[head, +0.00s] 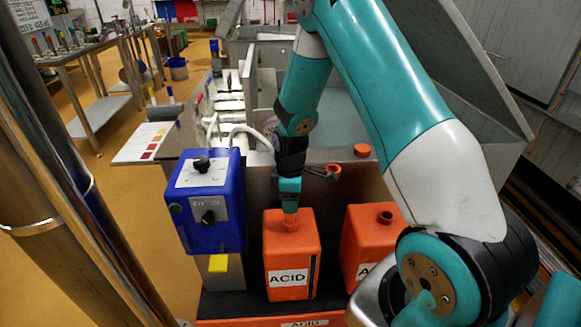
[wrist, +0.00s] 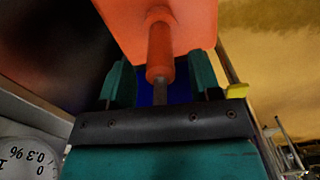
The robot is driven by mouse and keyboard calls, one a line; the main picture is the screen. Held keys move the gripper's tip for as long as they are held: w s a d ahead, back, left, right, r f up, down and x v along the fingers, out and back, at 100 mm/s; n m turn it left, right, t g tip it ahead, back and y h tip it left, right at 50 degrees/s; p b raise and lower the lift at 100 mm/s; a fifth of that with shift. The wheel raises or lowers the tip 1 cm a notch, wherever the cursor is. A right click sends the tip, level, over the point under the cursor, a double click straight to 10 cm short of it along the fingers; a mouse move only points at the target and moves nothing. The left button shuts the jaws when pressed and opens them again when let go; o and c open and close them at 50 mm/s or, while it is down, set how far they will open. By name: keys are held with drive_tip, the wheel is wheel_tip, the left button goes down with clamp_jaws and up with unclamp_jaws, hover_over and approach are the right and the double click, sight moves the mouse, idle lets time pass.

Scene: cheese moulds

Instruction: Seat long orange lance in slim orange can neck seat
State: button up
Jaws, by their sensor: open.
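The long orange lance (wrist: 160,52) stands at the top of the left orange can (head: 290,252), which carries an ACID label. In the wrist view its thick orange part meets the can's top (wrist: 122,22) and a thin grey stem runs from it toward my gripper. In the head view its orange part (head: 291,222) shows just under my gripper (head: 290,205). It looks upright; how deep it sits in the neck is hidden. My gripper (wrist: 160,85) is open, with one green finger on each side of the stem and gaps visible beside it.
A second orange can (head: 368,243) with an open neck stands to the right, partly behind my arm. A blue control box (head: 207,205) with black knobs is close on the left. An orange cap (head: 362,150) and a small orange fitting (head: 333,169) are behind.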

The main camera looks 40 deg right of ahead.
wheel_tip(320, 180, up, 14)
idle(0.3)
idle(0.8)
drive_tip(key=s+a+r+m+y+p, duration=0.1)
drive_tip(key=s+a+r, duration=0.35)
drive_tip(key=a, duration=0.25)
drive_tip(key=s+a+r+y+p, duration=0.1)
drive_tip(key=s+a+r+p, duration=0.1)
drive_tip(key=s+a+r, duration=0.35)
drive_tip(key=s+a+r+m+y, duration=0.1)
drive_tip(key=s+a+r, duration=0.2)
drive_tip(key=s+a, duration=0.2)
drive_tip(key=s+a+r+m+y+p, duration=0.1)
drive_tip(key=s+a+r, duration=0.2)
drive_tip(key=s+a, duration=0.2)
drive_tip(key=shift+s+r, duration=0.15)
drive_tip(key=shift+s, duration=0.95)
